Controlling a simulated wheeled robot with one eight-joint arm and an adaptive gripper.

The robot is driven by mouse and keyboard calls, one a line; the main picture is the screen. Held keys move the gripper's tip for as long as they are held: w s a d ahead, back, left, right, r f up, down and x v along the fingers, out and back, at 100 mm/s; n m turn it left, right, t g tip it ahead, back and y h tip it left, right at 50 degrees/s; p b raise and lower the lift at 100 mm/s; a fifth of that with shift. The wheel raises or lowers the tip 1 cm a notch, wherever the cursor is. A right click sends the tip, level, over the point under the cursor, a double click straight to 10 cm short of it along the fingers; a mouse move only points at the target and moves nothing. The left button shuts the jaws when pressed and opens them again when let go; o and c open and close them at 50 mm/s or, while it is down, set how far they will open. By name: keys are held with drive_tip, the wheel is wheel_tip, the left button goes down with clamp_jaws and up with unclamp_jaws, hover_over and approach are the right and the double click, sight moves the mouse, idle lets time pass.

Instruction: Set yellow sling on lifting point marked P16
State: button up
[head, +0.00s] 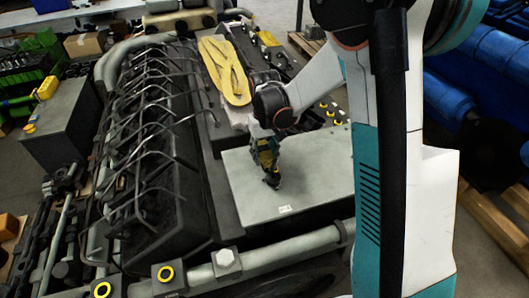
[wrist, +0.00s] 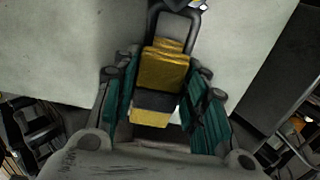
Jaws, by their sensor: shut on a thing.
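My gripper (head: 266,153) is over the light grey box top in the middle of the head view, pointing down. In the wrist view its teal-padded fingers (wrist: 160,88) are shut on a yellow-and-black piece (wrist: 165,70) with a dark loop (wrist: 153,22) at its far end. I cannot tell whether this piece is part of a sling. A folded flat yellow strap (head: 224,68) lies on top of the engine, behind my gripper. I cannot make out a P16 mark.
The engine (head: 150,130) with many curved dark pipes stands to the left of the grey box (head: 310,175). Blue drums (head: 450,103) and a wooden pallet (head: 480,215) are at the right. The box top is largely clear.

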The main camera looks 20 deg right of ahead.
drive_tip(key=shift+f+b, duration=0.5)
drive_tip(key=shift+f, duration=0.15)
drive_tip(key=shift+r, duration=0.1)
idle(0.4)
drive_tip(key=o, duration=1.4)
wheel_tip(320, 180, up, 12)
drive_tip(key=shift+f, duration=0.1)
